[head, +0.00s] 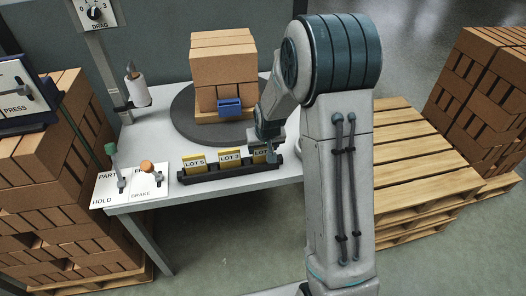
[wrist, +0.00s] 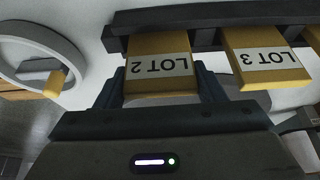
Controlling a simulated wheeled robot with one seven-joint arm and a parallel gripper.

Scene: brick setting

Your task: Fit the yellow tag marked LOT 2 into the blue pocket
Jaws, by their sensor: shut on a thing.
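The yellow tag marked LOT 2 (wrist: 160,82) is between the two fingers of my gripper (wrist: 160,88) in the wrist view, its white label upside down. My gripper is shut on it. The tag's far end is at the dark rack (wrist: 215,36) and seems still seated in it. In the head view, my gripper (head: 268,148) is over the right end of the rack (head: 225,176) and partly hides the LOT 2 tag (head: 261,155). The blue pocket (head: 230,107) is on the front of the brick stack, behind and left of my gripper, with nothing seen in it.
Tags LOT 3 (head: 230,158) and LOT 5 (head: 195,164) stand left along the rack. The brick stack (head: 222,60) sits on a round grey turntable (head: 183,122). A lever panel (head: 130,188) is at the table's left front. A handwheel (wrist: 30,45) shows in the wrist view.

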